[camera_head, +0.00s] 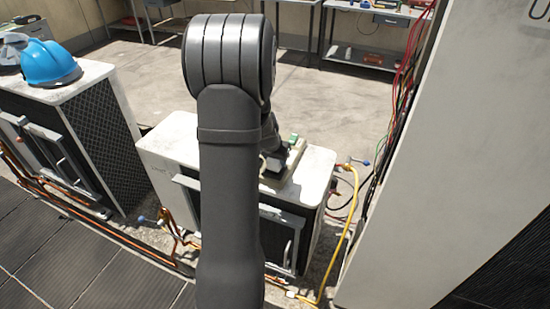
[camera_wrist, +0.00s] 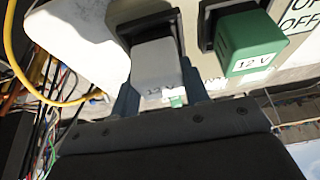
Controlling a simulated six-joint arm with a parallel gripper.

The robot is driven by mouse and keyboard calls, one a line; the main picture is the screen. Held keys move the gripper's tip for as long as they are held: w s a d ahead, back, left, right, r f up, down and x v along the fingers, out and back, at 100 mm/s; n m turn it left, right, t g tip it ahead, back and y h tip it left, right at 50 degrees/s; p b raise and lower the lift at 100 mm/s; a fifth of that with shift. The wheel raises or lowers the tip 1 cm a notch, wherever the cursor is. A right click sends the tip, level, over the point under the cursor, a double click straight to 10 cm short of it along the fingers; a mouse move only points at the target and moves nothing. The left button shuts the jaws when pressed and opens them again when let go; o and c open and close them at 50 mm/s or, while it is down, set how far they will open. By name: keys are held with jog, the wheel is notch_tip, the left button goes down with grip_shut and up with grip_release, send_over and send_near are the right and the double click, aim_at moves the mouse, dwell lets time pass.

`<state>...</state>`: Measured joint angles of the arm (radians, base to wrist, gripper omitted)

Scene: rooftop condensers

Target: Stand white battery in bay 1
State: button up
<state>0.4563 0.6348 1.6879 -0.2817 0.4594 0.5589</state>
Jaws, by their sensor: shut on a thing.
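The white battery (camera_wrist: 157,66) shows pale grey between the two fingers of my gripper (camera_wrist: 160,82), which is shut on it. It is at the mouth of a dark square bay (camera_wrist: 125,28); I cannot tell how deep it sits or which bay number this is. A green battery (camera_wrist: 250,46) marked 12 V stands in the neighbouring dark bay to the right. In the head view my gripper (camera_head: 272,158) is mostly hidden by my arm, beside the pale bay holder (camera_head: 292,165). The green battery (camera_head: 293,138) shows there too; the white one is hidden.
The holder stands on a white-topped condenser (camera_head: 168,140). A yellow hose (camera_head: 350,230) and cables hang to its right. A tall pale cabinet (camera_head: 440,160) stands further right. A second condenser (camera_head: 100,75) at left carries a blue hard hat (camera_head: 50,65).

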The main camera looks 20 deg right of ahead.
jog(key=shift+f, duration=0.35)
jog(key=o, duration=1.2)
jog(key=v, duration=1.7)
jog(key=shift+r, duration=0.15)
jog(key=shift+s, duration=0.1)
jog(key=x, duration=1.7)
jog(key=shift+f, duration=0.2)
jog(key=shift+r, duration=0.1)
